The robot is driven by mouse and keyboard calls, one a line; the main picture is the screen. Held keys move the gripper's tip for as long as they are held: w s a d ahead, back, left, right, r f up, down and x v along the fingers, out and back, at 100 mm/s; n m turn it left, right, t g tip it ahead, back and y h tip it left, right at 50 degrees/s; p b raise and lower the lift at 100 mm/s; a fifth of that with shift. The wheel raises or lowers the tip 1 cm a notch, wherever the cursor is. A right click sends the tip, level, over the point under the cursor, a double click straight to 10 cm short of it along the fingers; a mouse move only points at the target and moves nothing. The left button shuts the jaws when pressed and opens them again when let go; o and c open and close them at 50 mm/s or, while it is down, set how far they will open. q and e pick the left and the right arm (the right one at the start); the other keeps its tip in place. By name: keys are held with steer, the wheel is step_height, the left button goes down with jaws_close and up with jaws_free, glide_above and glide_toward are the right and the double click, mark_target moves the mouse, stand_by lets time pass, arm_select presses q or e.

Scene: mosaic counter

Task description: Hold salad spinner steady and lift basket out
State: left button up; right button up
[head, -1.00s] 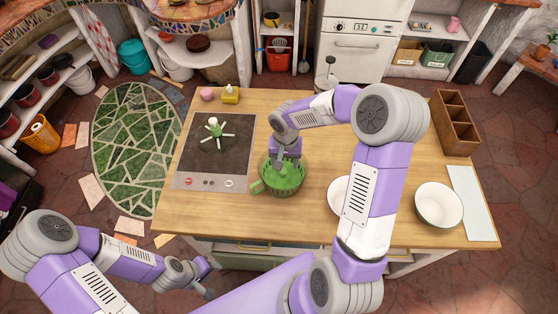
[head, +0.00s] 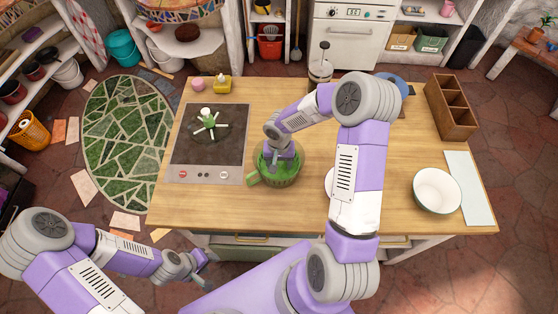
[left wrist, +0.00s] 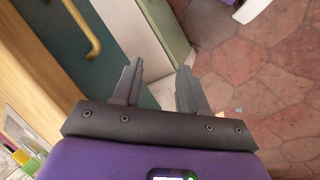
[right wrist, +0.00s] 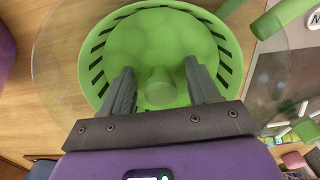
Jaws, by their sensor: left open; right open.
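The salad spinner (head: 291,180) stands on the wooden counter, right of the cooktop, a clear bowl with a green handle (head: 253,180) at its left. Its slotted green basket (right wrist: 91,62) sits inside the clear bowl (right wrist: 52,75) in the right wrist view. A pale green knob (right wrist: 160,88) stands at the basket's middle. My right gripper (right wrist: 160,82) is open above the basket, its fingers on either side of the knob, apart from it in the picture. My left gripper (head: 207,266) is open and empty, off the counter's front edge; the left wrist view shows its spread fingers (left wrist: 158,78).
The black cooktop (head: 180,140) with a green-and-white spoked item (head: 208,122) lies left of the spinner. A white bowl (head: 437,190) and a wooden divided box (head: 450,105) are at the right. Counter (head: 225,215) is clear in front of the spinner. Drawer fronts lie beneath.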

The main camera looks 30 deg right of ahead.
steer(key=shift+c, duration=0.2)
jaws_close()
arm_select(q)
steer(key=shift+c, duration=0.8)
steer(key=w+d+r+n+g+h, duration=0.2)
steer(key=w+d+r+n, duration=0.25)
steer(key=d+r, duration=0.4)
steer(key=w+d+r+n+g+h, duration=0.2)
steer(key=w+d+r+n+g, duration=0.15)
steer(key=d+r+n, duration=0.4)
steer(key=w+d+r+n+t+h, duration=0.2)
steer(key=w+d+n+t+h, duration=0.15)
steer(key=w, duration=0.45)
steer(key=w+d+r+n+t+h, duration=0.15)
steer(key=w+d, duration=0.25)
steer(key=w, duration=0.4)
steer(key=x, duration=1.1)
steer(key=shift+s+d, duration=0.15)
steer(key=shift+d, duration=0.1)
